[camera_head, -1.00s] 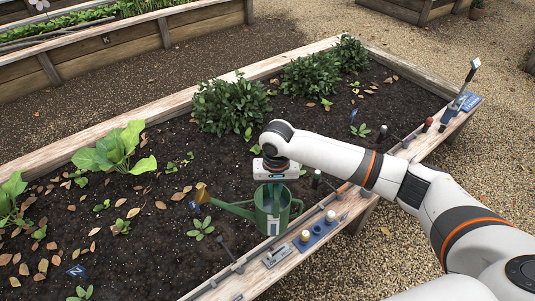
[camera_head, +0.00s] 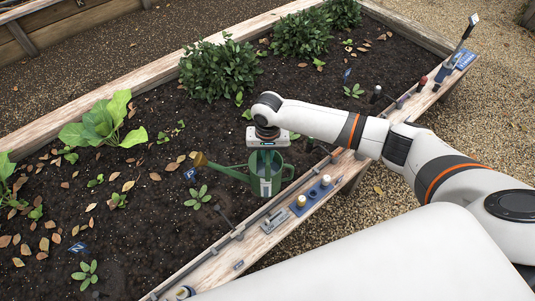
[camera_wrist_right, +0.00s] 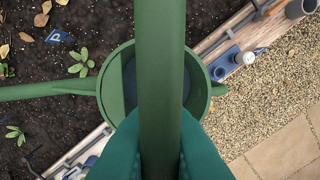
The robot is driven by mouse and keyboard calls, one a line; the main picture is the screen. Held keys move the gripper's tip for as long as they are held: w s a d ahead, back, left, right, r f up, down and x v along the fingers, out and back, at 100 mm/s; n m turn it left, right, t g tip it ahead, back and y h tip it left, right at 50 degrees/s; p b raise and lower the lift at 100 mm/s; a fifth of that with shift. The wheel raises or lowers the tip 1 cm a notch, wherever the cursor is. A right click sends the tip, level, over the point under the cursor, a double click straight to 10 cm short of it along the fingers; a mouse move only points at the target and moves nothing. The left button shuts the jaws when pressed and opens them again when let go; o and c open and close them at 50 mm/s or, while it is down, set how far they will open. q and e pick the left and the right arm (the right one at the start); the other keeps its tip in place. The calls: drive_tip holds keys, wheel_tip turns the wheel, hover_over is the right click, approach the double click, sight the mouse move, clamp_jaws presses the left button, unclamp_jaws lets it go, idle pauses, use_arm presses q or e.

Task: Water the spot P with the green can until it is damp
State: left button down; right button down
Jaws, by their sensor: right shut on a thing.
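The green can (camera_head: 240,175) is at the near edge of the bed, roughly upright, its spout pointing left to a brass-coloured rose (camera_head: 200,160). My right gripper (camera_head: 267,150) is above it and shut on its handle; in the wrist view, the handle (camera_wrist_right: 160,60) runs between the fingers (camera_wrist_right: 158,150). I cannot tell whether the can's base touches anything. No water stream shows. My left gripper is not in view.
A leafy seedling (camera_head: 198,197) grows just below marker P. Another blue marker (camera_head: 79,248) is at lower left. The bed's near plank (camera_head: 225,262) carries a blue tray (camera_head: 312,200) with cups. Bushes (camera_head: 220,70) stand behind the can.

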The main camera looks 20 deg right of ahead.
sight(262, 163)
drive_tip(key=shift+f+b, duration=0.9)
drive_tip(key=shift+b, duration=0.1)
drive_tip(key=shift+w+a+r+h+b, duration=0.2)
drive_tip(key=shift+a+h+b, duration=0.05)
drive_tip(key=shift+h+b, duration=0.3)
drive_tip(key=shift+w+a+r+g+h+p, duration=0.1)
drive_tip(key=shift+a+r+g+h+p, duration=0.35)
drive_tip(key=shift+h, duration=0.3)
drive_tip(key=shift+w+a+f+g+h, duration=0.1)
drive_tip(key=shift+a+g+h, duration=0.2)
drive_tip(key=shift+h, duration=0.2)
drive_tip(key=shift+a, duration=0.15)
idle(1.1)
drive_tip(key=shift+w+a+h, duration=0.1)
drive_tip(key=shift+a+h, duration=0.05)
drive_tip(key=shift+h, duration=0.15)
drive_tip(key=shift+w+a+f+g+h, duration=0.1)
drive_tip(key=shift+a+f+g+h, duration=0.05)
drive_tip(key=shift+a+g+h, duration=0.2)
